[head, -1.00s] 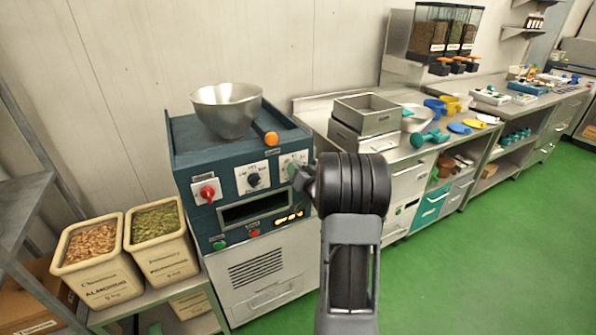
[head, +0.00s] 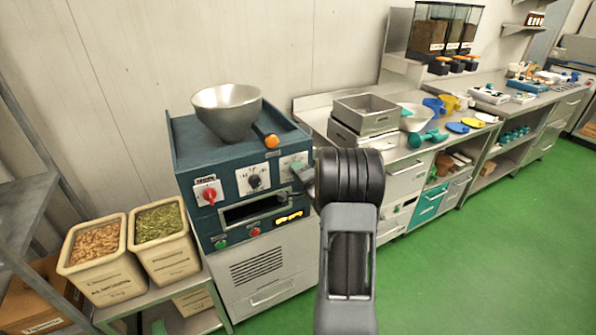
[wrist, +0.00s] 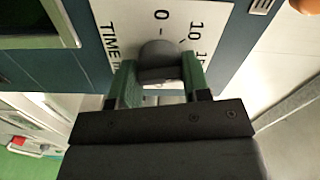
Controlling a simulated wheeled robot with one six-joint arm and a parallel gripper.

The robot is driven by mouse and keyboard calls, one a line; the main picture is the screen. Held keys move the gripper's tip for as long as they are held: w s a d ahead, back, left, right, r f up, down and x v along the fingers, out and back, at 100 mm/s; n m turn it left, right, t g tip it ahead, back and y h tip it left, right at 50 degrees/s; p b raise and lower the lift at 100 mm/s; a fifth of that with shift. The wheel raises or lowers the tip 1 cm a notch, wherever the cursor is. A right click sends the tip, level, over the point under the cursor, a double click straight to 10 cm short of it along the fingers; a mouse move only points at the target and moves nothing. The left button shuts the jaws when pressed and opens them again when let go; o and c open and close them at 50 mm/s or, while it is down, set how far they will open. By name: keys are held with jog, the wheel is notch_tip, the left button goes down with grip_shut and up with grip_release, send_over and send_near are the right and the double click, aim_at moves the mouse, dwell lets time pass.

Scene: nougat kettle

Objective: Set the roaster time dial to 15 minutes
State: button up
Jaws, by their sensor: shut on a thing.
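The roaster (head: 240,165) is a dark blue cabinet left of centre in the head view. The time dial (wrist: 160,62) is a dark grey knob on a white plate (wrist: 133,18) marked "TIME", with 0, 10 and a partly hidden number showing in the wrist view. My gripper (wrist: 158,80) has its green-padded fingers on either side of the dial, shut on it. In the head view my gripper (head: 299,168) is at the roaster's right-hand dial plate, where my arm partly hides the panel. The dial's exact setting cannot be read.
A red knob (head: 208,194) and a black dial (head: 254,181) are left of the time dial. A metal bowl (head: 228,110) stands on top, beside an orange ball-shaped knob (head: 271,141). A steel counter (head: 345,160) stands to the right.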

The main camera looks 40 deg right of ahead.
jog(key=shift+m+p, duration=0.3)
jog(key=shift+m, duration=0.8)
jog(key=o, duration=0.9)
jog(key=s, duration=0.4)
jog(key=s+a+b, duration=0.1)
jog(key=s, duration=0.4)
jog(key=s+a, duration=0.1)
jog(key=s, duration=0.3)
jog(key=shift+s, duration=0.35)
